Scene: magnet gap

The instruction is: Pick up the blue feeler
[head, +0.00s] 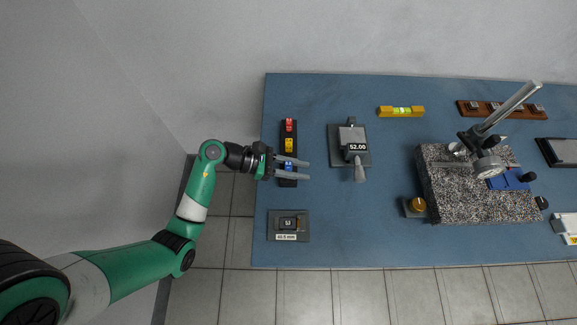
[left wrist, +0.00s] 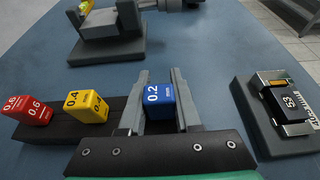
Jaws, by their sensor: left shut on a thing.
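The blue feeler (left wrist: 158,103) is a small block marked 0.2. In the left wrist view it stands between the two fingers of my left gripper (left wrist: 160,100), which is shut on it. In the head view my left gripper (head: 306,169) reaches in from the left over the near end of the dark rack (head: 290,153), and the blue feeler (head: 288,167) shows between the fingers. A yellow feeler (left wrist: 87,105) marked 0.4 and a red feeler (left wrist: 28,109) marked 0.6 stand in the rack. I cannot tell whether the blue one is clear of the rack. My right gripper is not in view.
A grey plate with a block marked 53 (head: 288,225) lies nearer.

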